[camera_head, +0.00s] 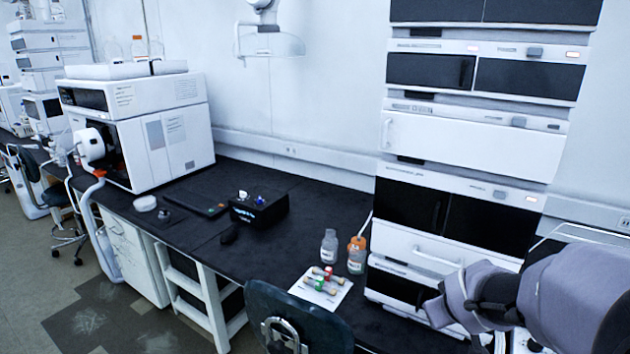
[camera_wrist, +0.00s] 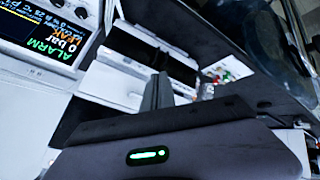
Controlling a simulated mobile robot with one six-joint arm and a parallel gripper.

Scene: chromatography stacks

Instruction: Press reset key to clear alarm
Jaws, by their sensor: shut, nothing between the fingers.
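A display screen (camera_wrist: 45,28) shows at the upper left of the wrist view, seen rotated. It reads "ALARM" in green, "0 bar" in white and "LEAK" in orange. It is set in a white instrument front (camera_wrist: 22,90). My gripper (camera_wrist: 160,80) is in the middle of the wrist view, its fingers together and empty. It is to the right of the screen in the picture and apart from it. I cannot make out a reset key in either view. In the head view my arm is at the lower right, in front of the stack (camera_head: 470,145); the fingers cannot be made out there.
A clear bottle (camera_head: 328,246) and an orange-capped bottle (camera_head: 357,254) stand left of the stack. Coloured vials lie on a white sheet (camera_head: 336,299) at the bench's front. A black box (camera_head: 258,206) and a white instrument (camera_head: 145,125) are farther left. A chair (camera_head: 295,315) stands at the front.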

